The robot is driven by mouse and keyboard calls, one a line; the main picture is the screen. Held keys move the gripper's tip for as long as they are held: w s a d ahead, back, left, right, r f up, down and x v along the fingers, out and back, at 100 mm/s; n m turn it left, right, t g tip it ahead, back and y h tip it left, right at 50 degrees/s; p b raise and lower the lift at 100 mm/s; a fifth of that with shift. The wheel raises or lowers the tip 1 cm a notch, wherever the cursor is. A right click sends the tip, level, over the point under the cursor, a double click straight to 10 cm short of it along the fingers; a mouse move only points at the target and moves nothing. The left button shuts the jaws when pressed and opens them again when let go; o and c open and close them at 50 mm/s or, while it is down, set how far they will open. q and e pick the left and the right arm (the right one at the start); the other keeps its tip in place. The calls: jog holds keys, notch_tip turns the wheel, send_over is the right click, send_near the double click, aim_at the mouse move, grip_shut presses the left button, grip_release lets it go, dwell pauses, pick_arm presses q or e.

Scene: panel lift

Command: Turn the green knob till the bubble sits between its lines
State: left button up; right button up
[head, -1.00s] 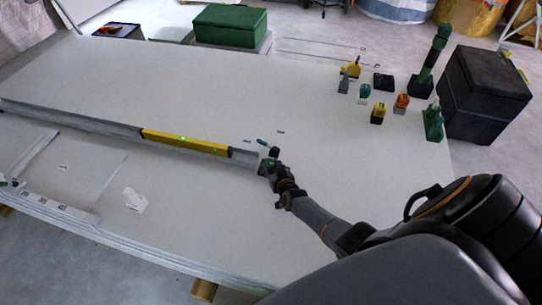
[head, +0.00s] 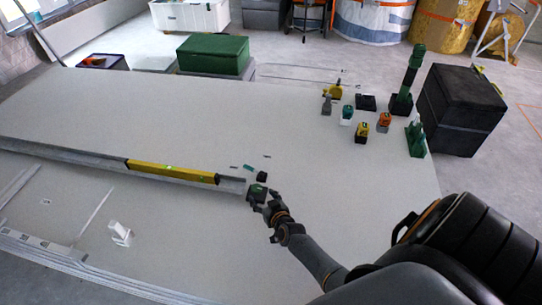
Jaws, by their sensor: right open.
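The yellow spirit level (head: 172,171) lies along the grey rail in the head view, left of centre. My left gripper is not in view.
The large pale panel (head: 320,200) is mostly clear. Several small tools and batteries stand at its right, near a black box (head: 460,108). A green case (head: 213,54) stands at the back. A white object (head: 120,233) is at the lower left.

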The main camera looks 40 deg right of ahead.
jog(key=v, duration=0.7)
dwell(0.5)
